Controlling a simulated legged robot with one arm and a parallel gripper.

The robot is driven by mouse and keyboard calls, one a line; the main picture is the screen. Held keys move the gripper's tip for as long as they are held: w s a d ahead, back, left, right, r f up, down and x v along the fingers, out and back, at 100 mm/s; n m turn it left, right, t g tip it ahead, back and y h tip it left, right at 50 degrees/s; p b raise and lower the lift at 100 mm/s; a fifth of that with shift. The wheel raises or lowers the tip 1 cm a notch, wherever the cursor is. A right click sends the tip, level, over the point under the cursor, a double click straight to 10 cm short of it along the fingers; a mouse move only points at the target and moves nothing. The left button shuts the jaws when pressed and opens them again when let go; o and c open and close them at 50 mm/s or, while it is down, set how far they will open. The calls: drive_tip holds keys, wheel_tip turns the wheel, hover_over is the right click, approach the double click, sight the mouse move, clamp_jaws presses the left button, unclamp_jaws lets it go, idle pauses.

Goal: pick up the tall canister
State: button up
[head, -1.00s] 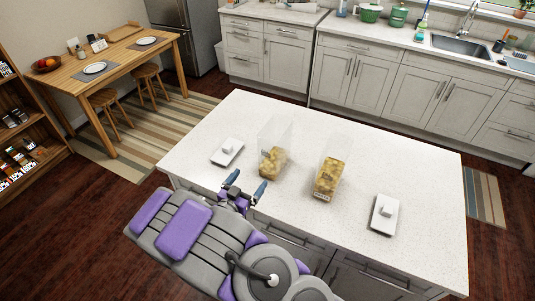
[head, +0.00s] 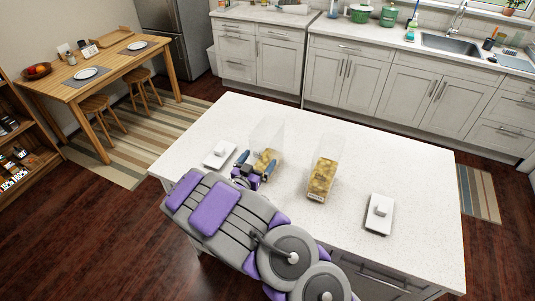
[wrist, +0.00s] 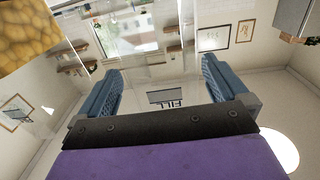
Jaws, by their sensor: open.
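Two clear canisters with yellow contents stand on the white island. The left canister (head: 266,161) is filled only near its base; the right canister (head: 322,180) is filled higher. I cannot tell for certain which is the tall one. My gripper (head: 254,164) is open at the near side of the left canister, its blue fingers spread and partly hiding its base. In the wrist view, my gripper (wrist: 162,85) has a see-through surface with a dark "FILL" mark between or just beyond its fingers. Contact is not clear. Yellow contents (wrist: 25,32) show at upper left.
A white lid (head: 219,154) lies left of the left canister, near my gripper. Another white lid (head: 379,213) lies right of the right canister. The island's far side (head: 370,145) is clear. A wooden table (head: 110,65) stands at the left.

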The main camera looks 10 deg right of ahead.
drive_tip(key=x, duration=0.5)
drive_tip(key=shift+w+d+b, duration=0.15)
drive_tip(key=shift+w+b, duration=0.1)
drive_tip(key=shift+b, duration=0.05)
drive_tip(key=c, duration=1.1)
